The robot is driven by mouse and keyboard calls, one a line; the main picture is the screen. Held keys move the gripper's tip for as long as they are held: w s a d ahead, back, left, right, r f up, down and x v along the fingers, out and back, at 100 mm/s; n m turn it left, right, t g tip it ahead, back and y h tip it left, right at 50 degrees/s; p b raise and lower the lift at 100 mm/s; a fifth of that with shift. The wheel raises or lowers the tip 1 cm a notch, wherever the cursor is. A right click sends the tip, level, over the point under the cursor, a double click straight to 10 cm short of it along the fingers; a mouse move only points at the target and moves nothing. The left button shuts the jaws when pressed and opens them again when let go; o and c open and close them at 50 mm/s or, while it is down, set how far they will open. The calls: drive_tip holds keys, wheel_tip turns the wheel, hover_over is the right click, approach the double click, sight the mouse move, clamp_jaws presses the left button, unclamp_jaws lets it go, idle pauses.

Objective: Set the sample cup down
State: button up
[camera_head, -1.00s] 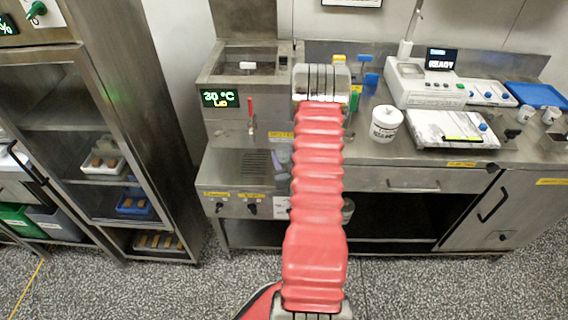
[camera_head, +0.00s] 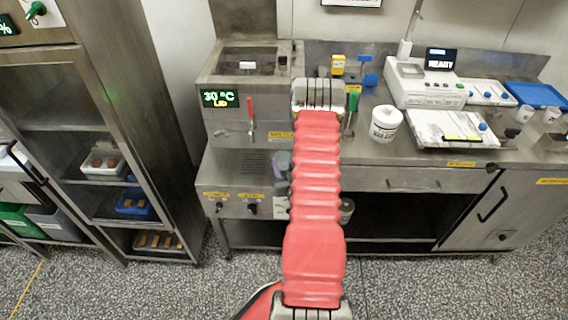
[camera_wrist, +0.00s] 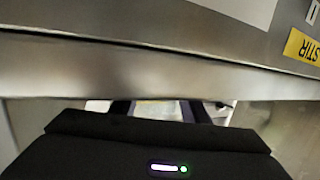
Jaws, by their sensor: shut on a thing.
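My gripper (camera_wrist: 158,111) shows in the wrist view as two dark fingers, partly hidden behind my black wrist housing. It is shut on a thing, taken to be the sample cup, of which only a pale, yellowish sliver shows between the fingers. The cup's shape and its base are hidden. In the head view my red-sleeved arm covers the middle of the picture and hides the fingers and the cup. A broad steel edge (camera_wrist: 150,68) crosses the wrist view close in front of the gripper. I cannot tell whether the cup touches any surface.
The steel machine with the 30 °C display (camera_head: 220,98) and red lever (camera_head: 250,112) stands left of my arm. A glass-fronted cabinet (camera_head: 110,130) stands far left.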

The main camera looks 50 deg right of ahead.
drive_tip(key=shift+f, duration=0.15)
drive_tip(key=o, duration=1.1)
drive_tip(key=v, duration=1.2)
